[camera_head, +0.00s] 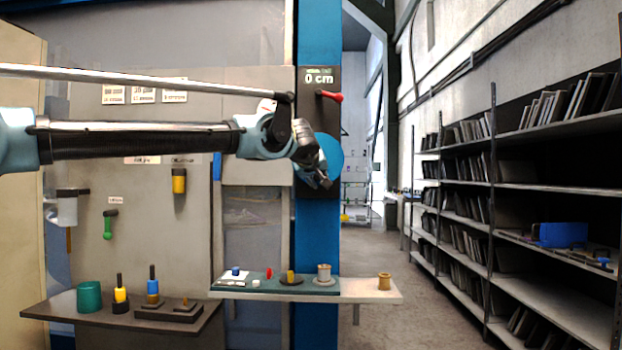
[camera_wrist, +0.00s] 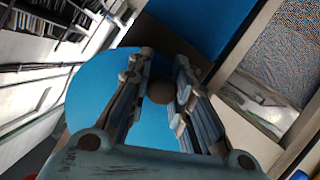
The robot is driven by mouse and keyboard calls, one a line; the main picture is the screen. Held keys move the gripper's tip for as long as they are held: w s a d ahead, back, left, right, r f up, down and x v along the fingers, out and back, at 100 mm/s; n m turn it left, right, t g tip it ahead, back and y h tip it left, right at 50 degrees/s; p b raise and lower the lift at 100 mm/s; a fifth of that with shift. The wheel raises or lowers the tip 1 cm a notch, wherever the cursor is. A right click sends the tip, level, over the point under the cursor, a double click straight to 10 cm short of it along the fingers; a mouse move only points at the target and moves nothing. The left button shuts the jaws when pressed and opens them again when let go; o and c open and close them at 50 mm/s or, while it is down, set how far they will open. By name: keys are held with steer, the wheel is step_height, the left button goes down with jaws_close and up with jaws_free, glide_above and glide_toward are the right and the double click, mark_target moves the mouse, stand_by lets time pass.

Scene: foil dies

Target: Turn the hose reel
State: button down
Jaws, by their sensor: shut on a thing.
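The hose reel is a blue disc (camera_head: 334,152) on a dark panel, fixed to a blue post; my arm partly hides it. In the wrist view the blue disc (camera_wrist: 92,98) fills the middle. A dark round knob (camera_wrist: 161,91) stands out from the disc. A display (camera_head: 319,78) above the disc reads "0 cm".
A red-handled lever (camera_head: 330,96) sits just above the disc. Below, a pale shelf (camera_head: 373,297) carries small parts and a green mat. A dark bench (camera_head: 60,310) at lower left holds several tools. Shelving (camera_head: 520,186) lines the right, with open floor between.

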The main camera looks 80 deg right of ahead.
steer(key=c, duration=1.4)
jaws_free()
steer(key=shift+w+r, duration=0.1)
steer(key=shift+r, duration=0.1)
steer(key=shift+c, duration=0.2)
steer(key=shift+f, duration=0.1)
steer(key=shift+a, duration=0.1)
steer(key=v, duration=1.2)
steer(key=shift+w, duration=0.1)
